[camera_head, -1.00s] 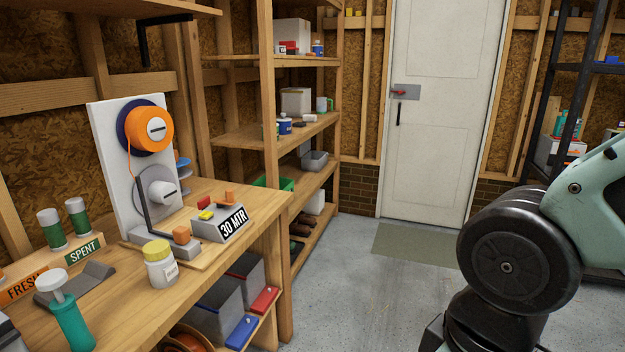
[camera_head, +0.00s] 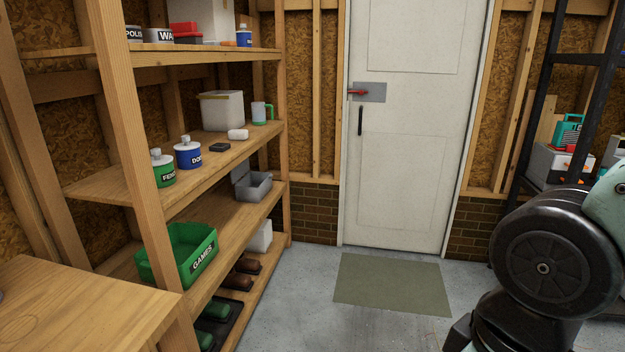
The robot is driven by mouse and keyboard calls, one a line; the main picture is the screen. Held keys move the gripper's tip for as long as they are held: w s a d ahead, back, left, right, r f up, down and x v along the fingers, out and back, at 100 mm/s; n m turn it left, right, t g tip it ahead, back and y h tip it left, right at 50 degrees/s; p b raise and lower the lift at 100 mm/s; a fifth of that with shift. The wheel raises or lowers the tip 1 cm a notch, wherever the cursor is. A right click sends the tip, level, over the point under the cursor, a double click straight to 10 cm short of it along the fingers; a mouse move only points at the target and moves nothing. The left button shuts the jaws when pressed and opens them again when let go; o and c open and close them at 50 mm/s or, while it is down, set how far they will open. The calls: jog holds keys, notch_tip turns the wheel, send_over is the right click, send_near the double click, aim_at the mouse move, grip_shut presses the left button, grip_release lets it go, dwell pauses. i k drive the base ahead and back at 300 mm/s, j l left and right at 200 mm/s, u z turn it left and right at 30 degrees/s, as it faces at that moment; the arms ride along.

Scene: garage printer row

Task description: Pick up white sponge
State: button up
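A small white block (camera_head: 238,134), which looks like the white sponge, lies on the middle shelf (camera_head: 105,186) of the wooden rack, towards its far end. A small black block (camera_head: 219,147) lies just in front of it. A white bin (camera_head: 222,111) stands behind it, and a pale mug with a green handle (camera_head: 259,112) stands to its right. My gripper is out of the frame; only part of my arm shows at the lower right, well away from the rack.
A green jar (camera_head: 162,168) and a blue jar (camera_head: 188,153) stand nearer on that shelf. A green crate (camera_head: 150,268) and grey box (camera_head: 251,187) sit below. A workbench (camera_head: 85,305) juts in at lower left. Floor before the door (camera_head: 410,200) is clear, with a mat (camera_head: 391,286).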

aim_at(233, 134)
jog(key=i+u, duration=0.2)
jog(key=i, duration=0.2)
jog(key=i+l+u, duration=0.15)
jog(key=i, duration=0.3)
jog(key=i+l+u, duration=0.2)
jog(key=i, duration=0.2)
jog(key=i+l+u, duration=0.2)
jog(key=i, duration=0.2)
